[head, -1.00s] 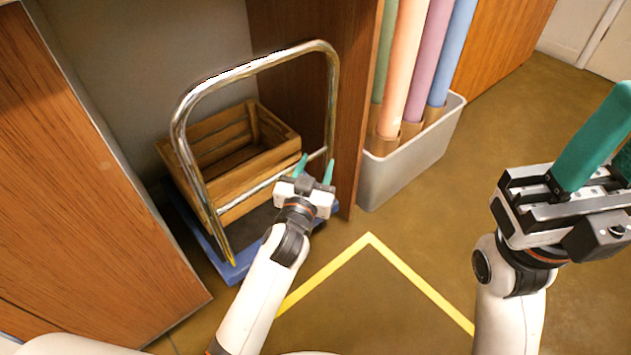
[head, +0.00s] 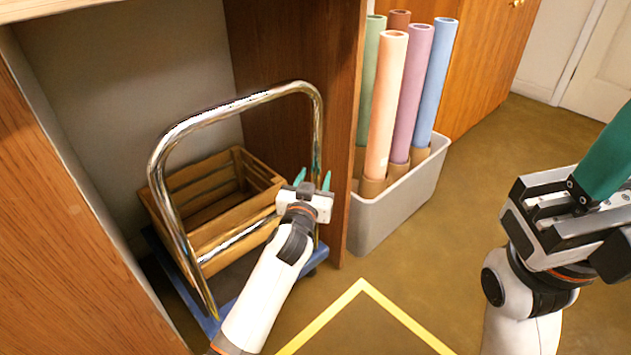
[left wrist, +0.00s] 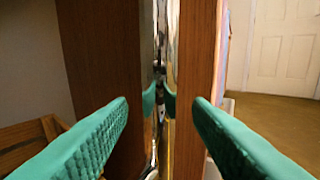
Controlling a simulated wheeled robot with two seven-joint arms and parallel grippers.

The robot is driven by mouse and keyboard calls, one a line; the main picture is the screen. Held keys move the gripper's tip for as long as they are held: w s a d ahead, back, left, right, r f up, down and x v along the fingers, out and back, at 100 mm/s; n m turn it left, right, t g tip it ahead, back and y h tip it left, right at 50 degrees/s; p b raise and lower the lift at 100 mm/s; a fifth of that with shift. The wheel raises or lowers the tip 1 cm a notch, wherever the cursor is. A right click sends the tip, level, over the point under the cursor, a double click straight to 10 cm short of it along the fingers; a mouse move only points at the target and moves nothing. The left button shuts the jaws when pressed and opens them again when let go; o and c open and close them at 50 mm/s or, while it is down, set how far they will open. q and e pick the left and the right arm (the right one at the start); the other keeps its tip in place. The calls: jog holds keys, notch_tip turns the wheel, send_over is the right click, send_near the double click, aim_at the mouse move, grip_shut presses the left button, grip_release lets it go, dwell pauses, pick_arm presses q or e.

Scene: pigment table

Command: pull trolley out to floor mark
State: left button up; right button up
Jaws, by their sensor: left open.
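The trolley has a chrome hoop handle (head: 230,105) and a blue deck (head: 172,278), and stands in the bay between wooden panels. A slatted wooden crate (head: 215,240) sits on its deck. My left gripper (head: 313,180) is open at the handle's right upright. In the left wrist view, the chrome upright (left wrist: 173,45) stands ahead between my open teal fingers (left wrist: 160,108), with gaps on both sides and finger reflections in it. The yellow floor mark (head: 325,316) is an angled line in front of the bay. My right gripper (head: 585,205) is raised at the right edge, partly cut off.
A grey bin (head: 400,210) with several coloured rolls stands right of the bay, beside the wooden side panel (head: 335,130). A wooden panel (head: 70,230) bounds the bay on the left. Brown floor (head: 440,260) is clear in front of the bin.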

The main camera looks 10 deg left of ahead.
pick_arm(q)
jog(key=shift+w, duration=1)
grip_shut()
dwell(0.8)
